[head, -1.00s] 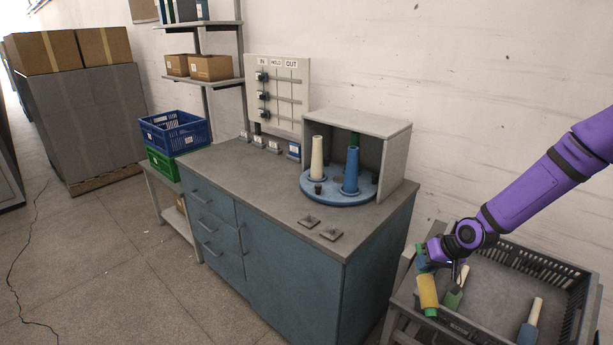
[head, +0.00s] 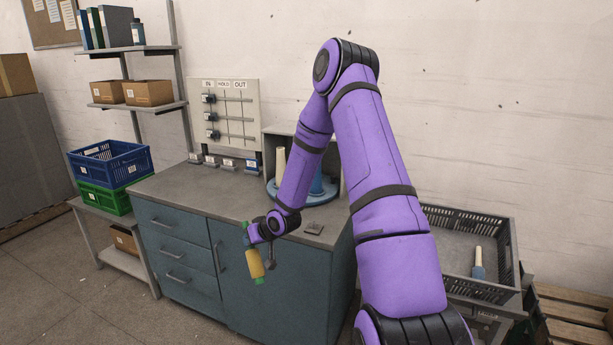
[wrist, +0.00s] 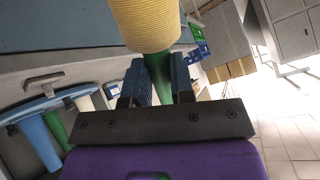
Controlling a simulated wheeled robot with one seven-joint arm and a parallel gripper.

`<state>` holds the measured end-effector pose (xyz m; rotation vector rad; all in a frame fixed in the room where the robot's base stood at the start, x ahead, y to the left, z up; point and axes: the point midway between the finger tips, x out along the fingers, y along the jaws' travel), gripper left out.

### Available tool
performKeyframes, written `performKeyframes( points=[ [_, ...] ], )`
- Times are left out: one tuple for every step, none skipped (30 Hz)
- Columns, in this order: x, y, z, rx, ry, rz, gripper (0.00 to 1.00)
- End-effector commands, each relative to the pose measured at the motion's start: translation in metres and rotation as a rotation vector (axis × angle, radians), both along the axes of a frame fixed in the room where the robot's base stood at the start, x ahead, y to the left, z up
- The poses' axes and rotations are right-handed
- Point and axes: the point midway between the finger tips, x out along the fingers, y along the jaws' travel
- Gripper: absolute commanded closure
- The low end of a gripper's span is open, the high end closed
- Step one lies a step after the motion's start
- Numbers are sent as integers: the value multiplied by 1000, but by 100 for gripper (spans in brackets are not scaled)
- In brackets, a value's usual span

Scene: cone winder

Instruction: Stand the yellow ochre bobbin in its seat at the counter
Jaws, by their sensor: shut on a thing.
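The yellow ochre bobbin (head: 255,264) hangs from my gripper (head: 250,234), slightly tilted, with green showing at its lower end. In the head view it shows against the cabinet front, below the counter top's edge. In the wrist view my gripper (wrist: 156,85) is shut on the bobbin's green core, with the yellow winding (wrist: 147,22) beyond the fingers. The counter (head: 190,193) has a small dark square plate (head: 314,228) near its front right; my arm covers the area beside it. I cannot tell which spot is the bobbin's seat.
A blue turntable (head: 320,196) with cones stands at the counter's back right, partly hidden by my arm. A board marked IN, HOLD, OUT (head: 226,115) stands behind the counter. A dark crate (head: 450,236) is at the right. The counter's left part is clear.

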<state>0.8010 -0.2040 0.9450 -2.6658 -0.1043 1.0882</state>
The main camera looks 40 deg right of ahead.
Motion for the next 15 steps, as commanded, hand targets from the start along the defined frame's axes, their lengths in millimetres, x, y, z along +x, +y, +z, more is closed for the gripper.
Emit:
performKeyframes(
  points=[
    [3,-25,8,-25,-62,-47,100],
    [5,-40,13,-41,-101,-73,100],
    [6,-59,21,-65,-154,-107,100],
    [7,-73,28,-83,-193,-131,100],
    [8,-86,34,-100,-231,-156,100],
    [7,-105,43,-127,-280,-187,100],
    [6,-118,50,-148,-316,-208,100],
    [5,-131,58,-168,-350,-229,100],
    [3,-149,68,-195,-393,-258,100],
    [1,-162,76,-215,-425,-278,100],
    [-2,-173,84,-236,-454,-297,100],
    [-6,-189,94,-263,-490,-320,100],
    [-9,-199,102,-281,-514,-337,100],
    [-12,-209,109,-299,-535,-353,100],
    [-16,-221,118,-320,-562,-370,100]
  ],
)
